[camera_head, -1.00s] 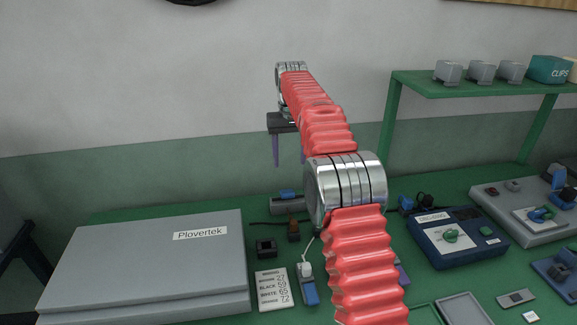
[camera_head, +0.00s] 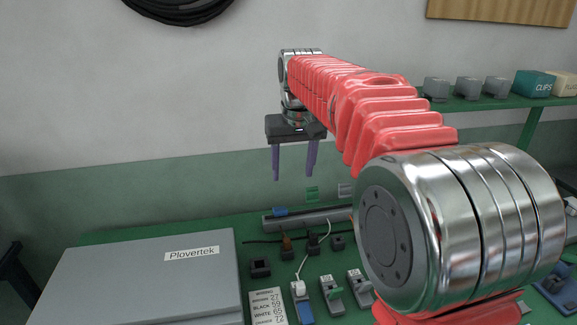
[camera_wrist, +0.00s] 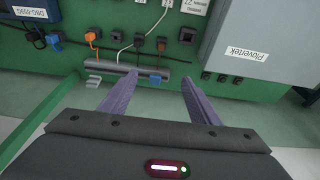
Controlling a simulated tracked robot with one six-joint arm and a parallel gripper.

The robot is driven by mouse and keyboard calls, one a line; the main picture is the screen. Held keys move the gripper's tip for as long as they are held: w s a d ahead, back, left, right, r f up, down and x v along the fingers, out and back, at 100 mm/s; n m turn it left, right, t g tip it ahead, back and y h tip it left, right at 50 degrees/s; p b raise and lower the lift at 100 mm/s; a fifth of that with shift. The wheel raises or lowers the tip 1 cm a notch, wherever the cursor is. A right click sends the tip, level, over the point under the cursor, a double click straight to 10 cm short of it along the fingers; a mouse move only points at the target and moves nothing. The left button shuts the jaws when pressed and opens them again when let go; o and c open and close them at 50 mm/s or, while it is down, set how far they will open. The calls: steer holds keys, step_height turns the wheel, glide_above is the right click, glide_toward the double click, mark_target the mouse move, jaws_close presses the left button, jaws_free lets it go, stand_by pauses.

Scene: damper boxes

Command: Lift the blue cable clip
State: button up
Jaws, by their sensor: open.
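The blue cable clip (camera_head: 280,211) sits on the left part of a grey rail (camera_head: 320,217) at the back of the green table. In the wrist view the blue clip (camera_wrist: 155,80) shows on the rail (camera_wrist: 115,69), between my purple fingers in the picture. My gripper (camera_head: 293,176) is open and empty, pointing down, above and apart from the clip. Its fingers also show in the wrist view (camera_wrist: 160,77), spread on either side of the clip in the picture.
A grey Plovertek box (camera_head: 130,285) lies at left. Several small sockets, one with an orange plug (camera_head: 286,241), stand in front of the rail. A green shelf (camera_head: 480,103) with grey boxes is at right. My arm hides much of the right side.

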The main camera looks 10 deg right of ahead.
steer(key=s+t, duration=0.1)
steer(key=s, duration=1.4)
steer(key=s+f+t, duration=0.1)
steer(key=s+f, duration=0.3)
steer(key=s, duration=0.3)
steer(key=s+f+t, duration=0.1)
steer(key=s+f, duration=0.4)
steer(key=s, duration=0.3)
steer(key=shift+s, duration=0.3)
steer(key=shift+a, duration=0.1)
